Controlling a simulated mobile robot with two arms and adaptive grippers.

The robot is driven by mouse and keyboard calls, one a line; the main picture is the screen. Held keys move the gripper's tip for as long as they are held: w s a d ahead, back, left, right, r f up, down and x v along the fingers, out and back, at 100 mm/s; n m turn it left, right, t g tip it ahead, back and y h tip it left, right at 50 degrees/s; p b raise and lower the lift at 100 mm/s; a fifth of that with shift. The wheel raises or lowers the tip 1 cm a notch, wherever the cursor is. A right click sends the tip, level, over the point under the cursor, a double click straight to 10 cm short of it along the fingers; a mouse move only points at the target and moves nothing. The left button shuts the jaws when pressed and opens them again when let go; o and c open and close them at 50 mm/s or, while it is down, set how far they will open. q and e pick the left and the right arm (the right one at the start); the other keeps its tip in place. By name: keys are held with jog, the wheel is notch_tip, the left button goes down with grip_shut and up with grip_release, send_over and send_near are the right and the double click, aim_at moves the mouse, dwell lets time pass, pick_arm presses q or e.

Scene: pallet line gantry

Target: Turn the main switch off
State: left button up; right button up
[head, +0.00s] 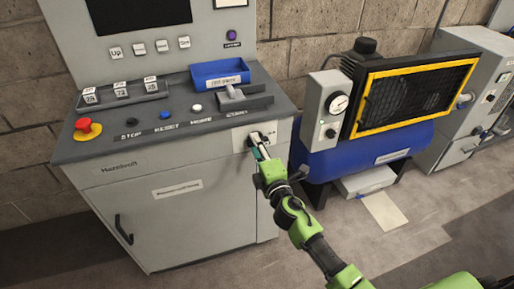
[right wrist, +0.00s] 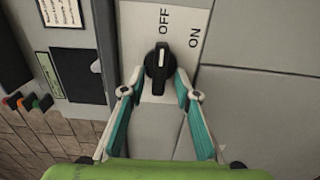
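The main switch is a black rotary knob (right wrist: 158,68) with a white mark, on a pale plate (right wrist: 134,35) lettered OFF and ON. The knob stands nearly upright in the right wrist view, its marked end towards OFF. In the head view the plate (head: 240,137) is at the front right of the grey console, with the knob mostly hidden by my gripper. My right gripper (right wrist: 160,78) is open, its fingertips on either side of the knob, with a small gap seeming to show. It also appears in the head view (head: 256,148). My left gripper is out of view.
The console (head: 150,215) carries a red stop button (head: 83,125), other push buttons and a blue tray (head: 220,84). A blue compressor (head: 365,150) with a yellow-framed grille stands close on the right. The floor in front is mostly clear.

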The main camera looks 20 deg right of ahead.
jog(key=s, duration=1.2)
jog(key=shift+d, duration=0.25)
jog(key=s+d+f+m+g, duration=0.1)
jog(key=s+f+m+g, duration=0.2)
jog(key=f, duration=0.9)
jog(key=s+f+m+g, duration=0.2)
jog(key=s+f, duration=0.3)
jog(key=f, duration=0.6)
jog(key=s+d+f+m+g, duration=0.1)
jog(key=s+f+m+g, duration=0.2)
jog(key=f, duration=0.9)
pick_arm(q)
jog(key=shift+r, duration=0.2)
pick_arm(e)
jog(key=s+f+m+g, duration=0.2)
jog(key=s+f, duration=0.4)
jog(key=s, duration=0.6)
jog(key=s+d+f+m+g, duration=0.1)
jog(key=s+f+m+g, duration=0.2)
jog(key=s+f, duration=0.4)
jog(key=s+d+f+m+g, duration=0.1)
jog(key=s+f+m+g, duration=0.2)
jog(key=s, duration=1.4)
notch_tip(320, 180, down, 4)
jog(key=shift+r+g+h, duration=0.1)
jog(key=shift+g+h, duration=0.2)
jog(key=shift+g, duration=0.2)
